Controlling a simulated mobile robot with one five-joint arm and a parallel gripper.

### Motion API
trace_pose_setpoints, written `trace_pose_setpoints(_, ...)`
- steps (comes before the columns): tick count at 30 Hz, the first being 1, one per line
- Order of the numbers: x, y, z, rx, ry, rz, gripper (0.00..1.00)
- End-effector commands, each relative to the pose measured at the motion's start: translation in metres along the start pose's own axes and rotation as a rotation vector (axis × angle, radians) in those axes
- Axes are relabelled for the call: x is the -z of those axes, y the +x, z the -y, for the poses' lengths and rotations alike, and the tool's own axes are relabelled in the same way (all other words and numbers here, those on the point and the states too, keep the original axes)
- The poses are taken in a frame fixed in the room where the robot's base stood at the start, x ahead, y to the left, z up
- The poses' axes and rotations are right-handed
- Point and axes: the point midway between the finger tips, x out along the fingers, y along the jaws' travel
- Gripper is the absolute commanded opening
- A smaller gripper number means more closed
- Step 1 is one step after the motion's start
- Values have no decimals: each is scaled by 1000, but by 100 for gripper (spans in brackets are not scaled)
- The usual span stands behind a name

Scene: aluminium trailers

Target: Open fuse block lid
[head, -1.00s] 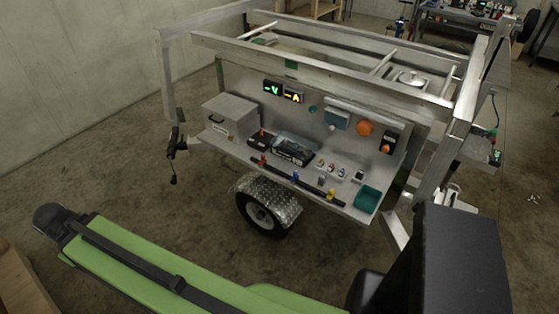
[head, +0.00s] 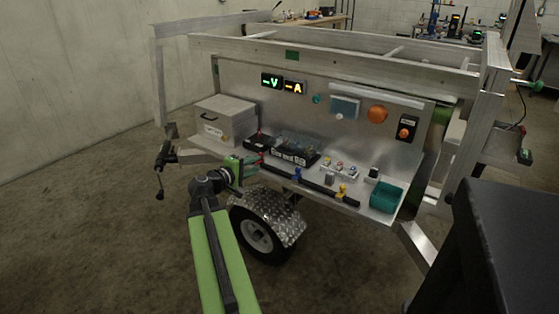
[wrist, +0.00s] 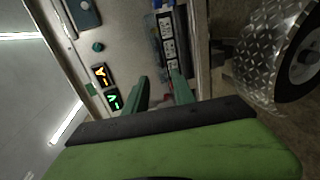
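The likely fuse block (head: 293,149) is a dark box with white labels on its front, on the trailer's metal shelf. Its top looks closed, though the lid is not clear. It also shows in the wrist view (wrist: 167,38), beyond the fingers. My gripper (head: 252,164) is at the shelf's front edge, left of and below the block in the head view. In the wrist view, my gripper's (wrist: 160,75) two green fingers stand apart with nothing clearly held between them. I cannot tell whether they touch anything.
A smaller black box (head: 258,140) sits left of the block, beside a metal box (head: 226,119). A dark rail (head: 315,187) with coloured clips runs along the shelf front. A teal bin (head: 386,198) stands at right. The trailer wheel (head: 257,236) is below.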

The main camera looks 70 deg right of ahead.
Motion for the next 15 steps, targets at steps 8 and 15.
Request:
trace_pose_setpoints(8,1,67,3,2,2,4,31)
trace_pose_setpoints(15,1,126,3,2,1,4,31)
